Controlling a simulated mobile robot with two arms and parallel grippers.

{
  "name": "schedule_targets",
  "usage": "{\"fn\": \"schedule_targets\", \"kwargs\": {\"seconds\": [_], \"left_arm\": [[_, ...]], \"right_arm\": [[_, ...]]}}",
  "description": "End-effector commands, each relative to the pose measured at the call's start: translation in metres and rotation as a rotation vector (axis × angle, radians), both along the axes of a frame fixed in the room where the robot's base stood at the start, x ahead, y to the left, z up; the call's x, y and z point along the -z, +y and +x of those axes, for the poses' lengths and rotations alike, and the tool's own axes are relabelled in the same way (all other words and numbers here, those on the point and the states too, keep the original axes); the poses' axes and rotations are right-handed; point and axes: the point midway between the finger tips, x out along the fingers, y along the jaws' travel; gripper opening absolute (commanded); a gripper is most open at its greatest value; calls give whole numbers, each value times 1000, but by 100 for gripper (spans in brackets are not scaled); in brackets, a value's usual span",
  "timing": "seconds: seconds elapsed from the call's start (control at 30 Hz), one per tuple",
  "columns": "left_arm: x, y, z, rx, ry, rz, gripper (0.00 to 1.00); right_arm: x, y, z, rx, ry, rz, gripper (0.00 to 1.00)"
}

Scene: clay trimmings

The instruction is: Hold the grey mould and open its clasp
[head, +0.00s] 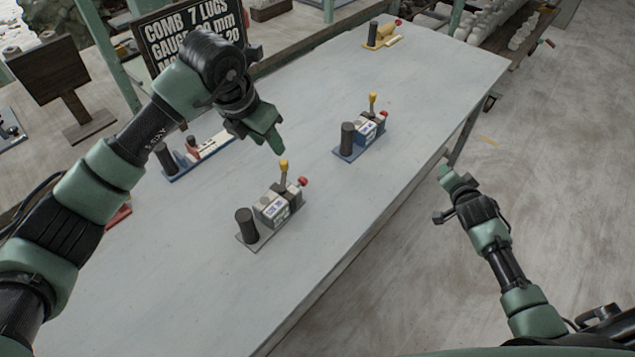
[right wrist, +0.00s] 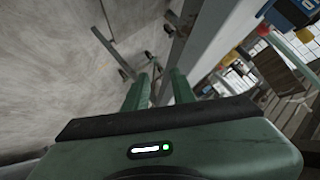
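The grey mould (head: 271,208) stands on a grey base plate on the near part of the table, with a black post at its left end. A yellow-topped lever (head: 284,170) rises from it and a red knob (head: 303,181) sits at its right; I cannot tell the clasp's state. My left gripper (head: 278,148) hangs just above and behind the lever, apart from it; its finger gap is not clear. My right gripper (head: 445,193) is off the table's right side, over the floor. The right wrist view shows its two green fingers (right wrist: 157,90) apart and empty.
A blue mould (head: 362,135) stands behind and right of the grey one, a yellow one (head: 382,35) at the far end. A blue-based fixture (head: 197,155) lies at left, near a black sign (head: 190,30). The table (head: 400,190) is clear at front right.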

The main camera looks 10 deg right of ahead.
Motion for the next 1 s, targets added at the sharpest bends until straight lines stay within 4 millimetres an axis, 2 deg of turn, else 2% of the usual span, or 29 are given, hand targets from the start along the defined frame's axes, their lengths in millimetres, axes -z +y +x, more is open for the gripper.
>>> {"fn": "schedule_targets", "kwargs": {"seconds": [0.03, 0.1, 0.2, 0.3, 0.43, 0.47, 0.5, 0.53, 0.6, 0.7, 0.83, 1.0], "left_arm": [[0, 0, 0, 0, 0, 0, 36], [0, 0, 0, 0, 0, 0, 36], [0, 0, 0, 0, 0, 0, 36], [0, 0, 0, 0, 0, 0, 36], [0, 0, 0, 0, 0, 0, 36], [0, 0, 0, 0, 0, 0, 36], [0, 0, 0, 0, 0, 0, 36], [0, 0, 0, 0, 0, 0, 36], [0, 0, 0, 0, 0, 0, 36], [0, 0, 0, 0, 0, 0, 36], [0, 0, 0, 0, 0, 0, 36], [0, 0, 0, 0, 0, 0, 36]], "right_arm": [[-24, 15, 19, 9, -67, 97, 25], [-51, 39, 40, 23, -145, 266, 25], [-81, 86, 63, 40, -219, 563, 25], [-111, 136, 79, 50, -252, 867, 25], [-148, 203, 88, 58, -225, 1257, 25], [-150, 221, 86, 71, -195, 1357, 25], [-142, 245, 80, 106, -138, 1482, 25], [-132, 259, 73, 137, -92, 1556, 25], [-110, 286, 57, 211, 3, 1691, 25], [-87, 319, 35, 303, 122, 1841, 25], [-70, 351, 14, 394, 242, 1975, 25], [-61, 370, 3, 449, 315, 2050, 25]]}}
